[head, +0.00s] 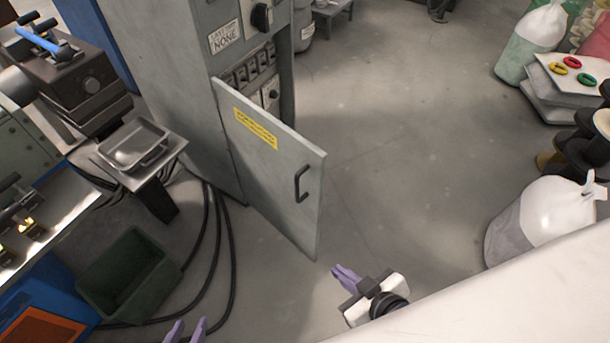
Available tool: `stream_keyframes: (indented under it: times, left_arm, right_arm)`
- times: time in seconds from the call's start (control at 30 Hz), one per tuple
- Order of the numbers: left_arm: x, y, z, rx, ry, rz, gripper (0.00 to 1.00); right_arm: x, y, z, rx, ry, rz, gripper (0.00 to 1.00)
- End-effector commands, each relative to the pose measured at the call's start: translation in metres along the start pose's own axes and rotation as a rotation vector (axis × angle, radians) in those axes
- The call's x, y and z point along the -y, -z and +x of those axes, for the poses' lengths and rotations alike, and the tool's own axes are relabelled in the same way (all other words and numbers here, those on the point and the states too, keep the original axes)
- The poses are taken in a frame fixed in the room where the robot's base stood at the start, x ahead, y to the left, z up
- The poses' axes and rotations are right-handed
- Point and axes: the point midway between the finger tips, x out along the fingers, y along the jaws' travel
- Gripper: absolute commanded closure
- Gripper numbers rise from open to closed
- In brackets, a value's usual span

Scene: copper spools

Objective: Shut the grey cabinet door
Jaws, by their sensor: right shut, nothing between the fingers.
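The grey cabinet (180,65) stands at the upper middle. Its grey door (262,165) hangs open, swung out toward me and to the right, with a yellow label and a dark handle (301,183) near its free edge. Switches inside the cabinet show above the door. My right gripper (340,273) has purple fingers, is shut and empty, and is just below and right of the door's lower free corner, apart from it in the picture. My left gripper (186,330) shows only its purple fingertips at the bottom edge, spread apart with nothing visible between them.
A dark green bin (128,275) and black cables (228,265) lie on the floor left of the door. A bench with a metal tray (134,145) is at left. White sacks (545,220) and dark spools are at right. The floor right of the door is clear.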

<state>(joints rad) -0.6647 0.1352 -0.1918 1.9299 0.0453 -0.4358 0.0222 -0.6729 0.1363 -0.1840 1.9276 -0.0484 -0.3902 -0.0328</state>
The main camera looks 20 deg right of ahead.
Motion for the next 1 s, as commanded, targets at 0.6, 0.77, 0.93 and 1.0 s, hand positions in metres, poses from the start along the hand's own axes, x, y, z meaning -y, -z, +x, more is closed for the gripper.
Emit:
stream_keyframes:
  times: [0.6, 0.77, 0.93, 1.0]
  left_arm:
    - [-0.007, -0.119, 0.107, -0.010, -0.045, -0.015, 0.69]
    - [-0.008, -0.120, 0.109, -0.012, -0.047, -0.016, 0.69]
    - [-0.008, -0.117, 0.106, -0.011, -0.047, -0.014, 0.69]
    - [-0.008, -0.116, 0.105, -0.010, -0.046, -0.013, 0.69]
  right_arm:
    - [-0.038, 0.074, 0.072, -0.517, -0.534, -1.328, 1.00]
    - [-0.036, 0.083, 0.071, -0.538, -0.576, -1.421, 1.00]
    - [-0.037, 0.098, 0.082, -0.541, -0.580, -1.428, 1.00]
    - [-0.038, 0.106, 0.091, -0.540, -0.580, -1.427, 1.00]
